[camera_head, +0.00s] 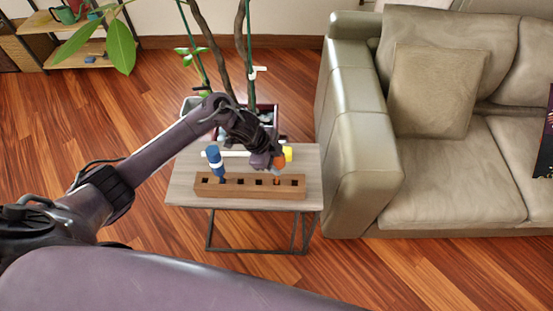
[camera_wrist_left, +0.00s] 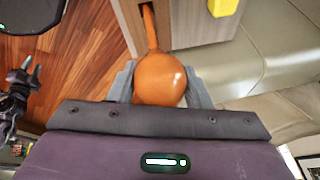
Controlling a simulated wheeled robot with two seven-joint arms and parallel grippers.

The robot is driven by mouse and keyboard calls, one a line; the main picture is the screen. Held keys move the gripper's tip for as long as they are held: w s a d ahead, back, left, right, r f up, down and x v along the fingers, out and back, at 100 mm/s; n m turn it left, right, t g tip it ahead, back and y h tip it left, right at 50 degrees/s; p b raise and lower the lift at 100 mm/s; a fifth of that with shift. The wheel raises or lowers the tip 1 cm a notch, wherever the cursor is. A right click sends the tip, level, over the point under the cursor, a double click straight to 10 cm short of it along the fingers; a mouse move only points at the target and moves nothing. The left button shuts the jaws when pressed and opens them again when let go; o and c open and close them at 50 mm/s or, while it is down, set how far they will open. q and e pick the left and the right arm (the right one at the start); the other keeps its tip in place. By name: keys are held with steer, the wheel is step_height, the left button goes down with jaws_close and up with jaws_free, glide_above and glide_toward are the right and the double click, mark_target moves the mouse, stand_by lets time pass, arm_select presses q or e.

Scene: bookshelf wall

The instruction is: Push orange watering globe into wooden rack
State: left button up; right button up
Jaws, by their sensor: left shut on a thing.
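The orange watering globe (camera_head: 280,162) is in my left gripper (camera_head: 275,160), over the right end of the wooden rack (camera_head: 235,189). In the left wrist view the round orange bulb (camera_wrist_left: 160,82) sits between my grey fingers, which are shut on it. Its thin stem points to the rack (camera_wrist_left: 128,14), with the tip at or in a dark hole; I cannot tell how deep. A blue and white globe (camera_head: 215,160) stands slightly tilted at the rack's left end. At the left edge of the wrist view, what looks like my right gripper (camera_wrist_left: 22,80) hangs low, its jaws unclear.
The rack is on a small table (camera_head: 186,172) with a dark frame. A yellow object (camera_head: 288,153) lies behind the rack, near my left gripper. A potted plant stands behind the table. A beige sofa (camera_head: 350,180) is close on the right. Wooden floor is open in front.

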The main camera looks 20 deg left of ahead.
arm_select(q)
steer(key=shift+f+b, duration=1.55)
steer(key=shift+f, duration=0.65)
steer(key=o, duration=1.5)
steer(key=p+v, duration=0.9)
steer(key=shift+w+d+r, duration=0.2)
steer(key=shift+d, duration=0.15)
